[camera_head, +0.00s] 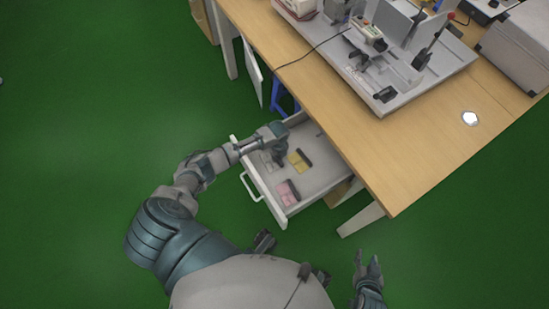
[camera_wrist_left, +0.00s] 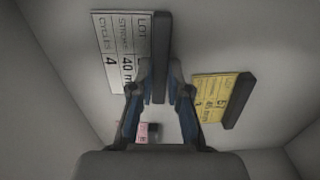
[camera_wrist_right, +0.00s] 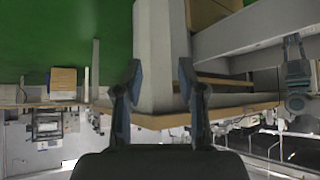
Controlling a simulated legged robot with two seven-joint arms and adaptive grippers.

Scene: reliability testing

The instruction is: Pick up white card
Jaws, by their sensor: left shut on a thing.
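The white card (camera_wrist_left: 118,45) with black print, "LOT", "STROKE 40 mm" and "CYCLES 4", shows in the left wrist view, with a dark bar (camera_wrist_left: 160,40) along its right edge. My left gripper (camera_wrist_left: 162,88) is shut on that bar. In the head view my left gripper (camera_head: 279,160) is down inside the open drawer (camera_head: 261,190), and it and my arm partly hide the white card (camera_head: 267,162). My right gripper (camera_head: 369,265) is open and empty, outside the drawer; its spread fingers show in the right wrist view (camera_wrist_right: 160,80).
A yellow card (camera_head: 299,161) and a pink card (camera_head: 287,191), each with a dark bar, lie in the drawer to the right of and below the white card. The drawer walls are close around my left gripper. The wooden table (camera_head: 390,165) with a machine (camera_head: 385,65) stands beside the drawer.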

